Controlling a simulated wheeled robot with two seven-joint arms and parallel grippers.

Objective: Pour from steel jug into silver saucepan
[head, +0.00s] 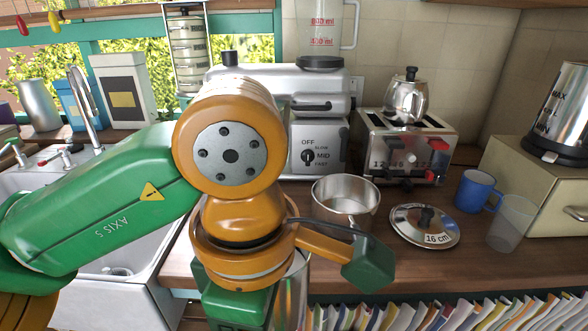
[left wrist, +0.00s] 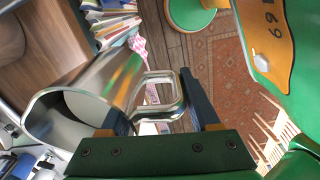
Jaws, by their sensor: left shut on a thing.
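The silver saucepan (head: 345,203) stands upright and uncovered on the wooden counter, right of my left wrist in the head view. My left gripper (left wrist: 155,95) is shut on the handle of the steel jug (left wrist: 108,78). The jug's open mouth faces the lower left of the left wrist view; I cannot tell what is inside. In the head view only a strip of the jug (head: 292,290) shows beside my wrist, at the counter's front edge, left of and nearer than the saucepan. My fingers are hidden there. My right gripper is in neither view.
A lid marked 16 cm (head: 425,225), a blue mug (head: 474,190) and a clear cup (head: 510,224) lie right of the saucepan. A toaster (head: 410,145) and a mixer (head: 318,150) stand behind. A sink (head: 112,255) is left; books (head: 440,315) line the shelf below.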

